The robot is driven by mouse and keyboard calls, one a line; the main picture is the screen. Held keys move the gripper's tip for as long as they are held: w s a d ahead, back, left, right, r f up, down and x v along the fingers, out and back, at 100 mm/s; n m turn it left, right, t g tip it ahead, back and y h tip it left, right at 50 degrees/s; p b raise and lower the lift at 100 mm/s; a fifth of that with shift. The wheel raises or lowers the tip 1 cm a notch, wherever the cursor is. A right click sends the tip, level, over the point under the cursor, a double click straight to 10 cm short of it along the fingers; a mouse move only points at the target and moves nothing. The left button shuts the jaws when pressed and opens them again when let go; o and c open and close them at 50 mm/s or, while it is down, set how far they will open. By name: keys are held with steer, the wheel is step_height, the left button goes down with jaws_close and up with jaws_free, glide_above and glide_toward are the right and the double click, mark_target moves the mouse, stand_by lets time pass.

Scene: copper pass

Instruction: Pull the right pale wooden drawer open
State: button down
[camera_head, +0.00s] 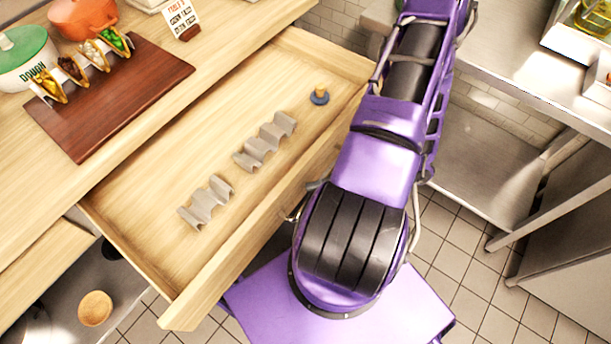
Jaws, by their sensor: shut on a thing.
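The right pale wooden drawer (150,222) is pulled well out from under the counter, and its inside shows from above. Its front panel (222,268) runs from the lower left toward the upper right. Two wavy grey metal holders (206,202) (265,141) and a small blue-based item with a yellow top (319,95) lie inside it. My purple arm reaches down over the right part of the front panel. My gripper is hidden behind the arm, and so is most of the handle area. A small bit of curved metal shows at the panel beside the arm.
On the counter are a dark wooden board (110,100) with a rack of tacos, a green-lidded pot (24,58), an orange pot (84,16) and a sign (180,16). A steel table (505,70) stands at right. Tiled floor (465,255) is clear between them.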

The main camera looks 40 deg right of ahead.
steer(key=shift+s+d, duration=0.15)
steer(key=shift+s, duration=0.15)
steer(key=c, duration=0.9)
jaws_free()
steer(key=shift+o, duration=0.2)
steer(key=v, duration=1.7)
steer(key=shift+s+b, duration=0.15)
steer(key=shift+b, duration=0.3)
steer(key=shift+d+r, duration=0.15)
steer(key=shift+d, duration=0.05)
